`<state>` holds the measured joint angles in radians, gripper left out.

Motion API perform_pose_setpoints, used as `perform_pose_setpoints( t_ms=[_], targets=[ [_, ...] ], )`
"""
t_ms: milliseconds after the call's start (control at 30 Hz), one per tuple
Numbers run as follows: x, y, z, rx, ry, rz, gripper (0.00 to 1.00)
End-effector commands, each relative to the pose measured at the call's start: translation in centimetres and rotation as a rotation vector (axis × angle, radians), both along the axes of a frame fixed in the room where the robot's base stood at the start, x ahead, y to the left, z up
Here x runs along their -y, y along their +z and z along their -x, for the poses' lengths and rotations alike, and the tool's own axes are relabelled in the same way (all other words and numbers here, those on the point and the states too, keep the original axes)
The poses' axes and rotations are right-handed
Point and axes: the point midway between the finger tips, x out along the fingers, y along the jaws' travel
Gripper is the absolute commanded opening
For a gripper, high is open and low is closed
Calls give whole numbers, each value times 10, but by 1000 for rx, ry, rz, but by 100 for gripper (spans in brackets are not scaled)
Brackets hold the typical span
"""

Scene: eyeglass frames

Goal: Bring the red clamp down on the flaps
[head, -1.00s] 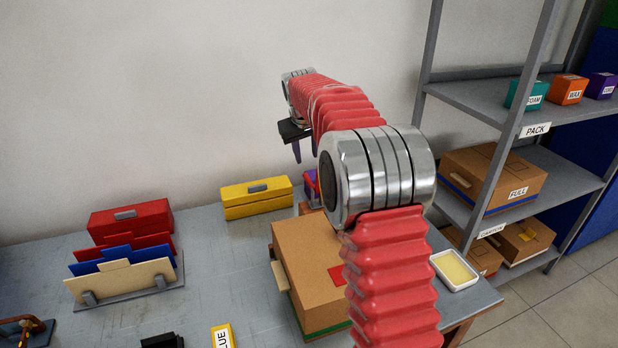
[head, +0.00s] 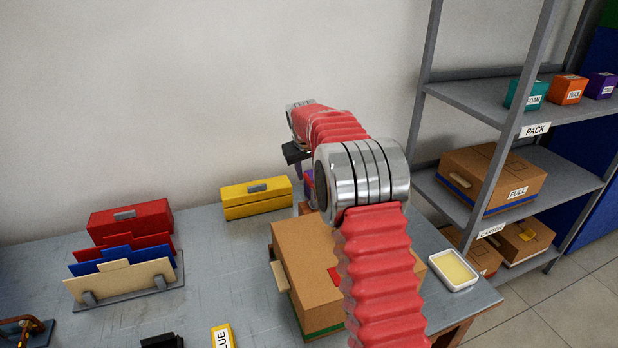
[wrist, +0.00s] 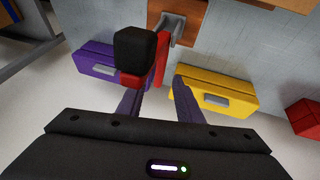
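The red clamp (wrist: 159,62) shows in the wrist view as a red bar with a black knob (wrist: 135,46). Its grey bracket (wrist: 172,30) is fixed to a wooden block (wrist: 188,12). My gripper (wrist: 158,86) is open, its two purple fingers apart, with the red bar and knob just beyond the fingertips. I cannot tell whether a finger touches the clamp. In the head view my gripper (head: 298,168) is partly hidden by my arm, and the clamp is not clear there. The flaps cannot be made out.
A purple box (wrist: 97,68) and a yellow box (wrist: 215,95) flank the clamp. A brown carton (head: 305,255) stands on the table in front, partly behind my arm. A pale tray (head: 453,270) lies to its right. A file rack (head: 130,290) and a red box (head: 130,218) stand left.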

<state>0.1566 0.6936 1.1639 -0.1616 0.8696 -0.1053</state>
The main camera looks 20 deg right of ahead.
Motion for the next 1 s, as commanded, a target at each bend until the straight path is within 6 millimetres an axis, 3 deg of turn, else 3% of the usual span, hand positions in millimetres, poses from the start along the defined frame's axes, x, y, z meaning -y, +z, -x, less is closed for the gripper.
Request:
perform_pose_setpoints(
  t_ms=[100,300,667,1000],
  targets=[
    [3,-18,-6,-4,0,-1,33],
    [7,-34,-14,-1,0,0,33],
    [7,-37,-15,0,1,0,32],
    [7,-37,-15,-1,1,0,8]
  ],
)
